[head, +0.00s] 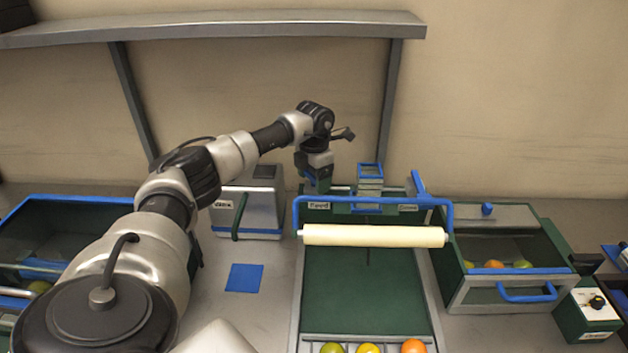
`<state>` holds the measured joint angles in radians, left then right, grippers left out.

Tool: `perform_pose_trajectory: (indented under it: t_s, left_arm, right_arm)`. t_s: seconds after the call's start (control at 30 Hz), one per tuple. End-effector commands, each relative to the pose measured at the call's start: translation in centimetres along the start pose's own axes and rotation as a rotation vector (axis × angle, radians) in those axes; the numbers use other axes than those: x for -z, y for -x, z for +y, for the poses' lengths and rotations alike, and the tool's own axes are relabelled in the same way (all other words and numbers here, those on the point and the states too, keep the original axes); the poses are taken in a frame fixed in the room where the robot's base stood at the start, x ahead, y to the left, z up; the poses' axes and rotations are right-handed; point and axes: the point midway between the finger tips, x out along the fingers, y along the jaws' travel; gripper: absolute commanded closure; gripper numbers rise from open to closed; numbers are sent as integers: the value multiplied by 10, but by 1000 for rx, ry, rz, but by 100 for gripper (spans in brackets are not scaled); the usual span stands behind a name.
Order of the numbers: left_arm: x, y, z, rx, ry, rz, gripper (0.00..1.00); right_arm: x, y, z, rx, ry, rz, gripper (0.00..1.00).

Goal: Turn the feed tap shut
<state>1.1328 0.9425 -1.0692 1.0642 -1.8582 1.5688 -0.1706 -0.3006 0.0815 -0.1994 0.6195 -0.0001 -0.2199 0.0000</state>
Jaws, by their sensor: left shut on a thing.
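My left gripper (318,183) points down at the back left corner of the green sorting chute (360,275), right above a white label that reads "Feed" (319,206). Its jaws are shut on the feed tap there, which the gripper hides almost wholly, so I cannot tell how far the tap is turned. A blue lever (418,183) stands tilted at the back right of the chute, above a second label (408,208). My right gripper is not in view.
A cream roller (374,236) on a blue frame crosses the chute. Several fruits, one an orange (413,346), lie at its front. A green bin with a blue handle (527,292) stands right, a grey box (262,206) left. A shelf (220,26) hangs above.

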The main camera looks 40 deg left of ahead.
Motion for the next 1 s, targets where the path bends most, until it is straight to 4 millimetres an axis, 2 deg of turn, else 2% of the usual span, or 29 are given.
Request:
perform_pose_trajectory:
  t_s: [0.5, 0.73, 1.0]
  left_arm:
    - [-1, 3, 1, -2, -450, -7, 47]
    - [-1, 3, 1, -3, -577, -8, 47]
    - [-1, 4, 1, -4, -645, -8, 47]
  right_arm:
    - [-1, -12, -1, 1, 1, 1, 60]
    - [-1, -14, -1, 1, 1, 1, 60]
    - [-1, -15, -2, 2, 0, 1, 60]
